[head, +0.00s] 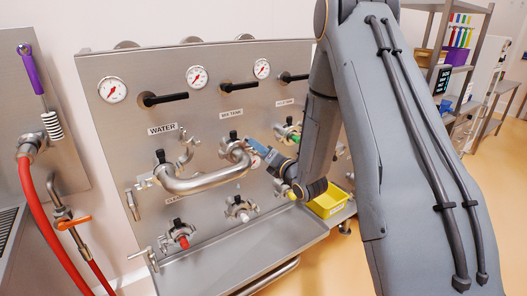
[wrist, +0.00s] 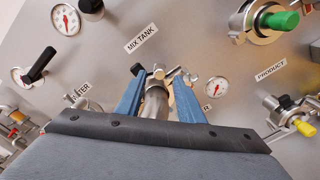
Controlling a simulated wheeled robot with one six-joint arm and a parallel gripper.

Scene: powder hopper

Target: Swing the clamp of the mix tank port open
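The mix tank port (head: 234,148) sits below the MIX TANK label, with one end of a bent steel pipe (head: 195,184) at it. Its metal clamp (head: 233,138) has a black knob. In the wrist view the clamp (wrist: 160,74) is seen between and beyond the fingertips, partly hidden; I cannot tell whether it is latched. My gripper (head: 252,146) comes in from the right of the port. In the wrist view, the blue fingers of my gripper (wrist: 157,90) stand apart on either side of the pipe end (wrist: 154,103), with gaps. Contact is unclear.
The panel (head: 120,64) carries gauges and black valve handles (head: 163,98) above the ports. Lower ports with red (head: 183,242) and white caps stick out below the pipe. A yellow bin (head: 328,203) is at right. A red hose (head: 55,220) hangs at left.

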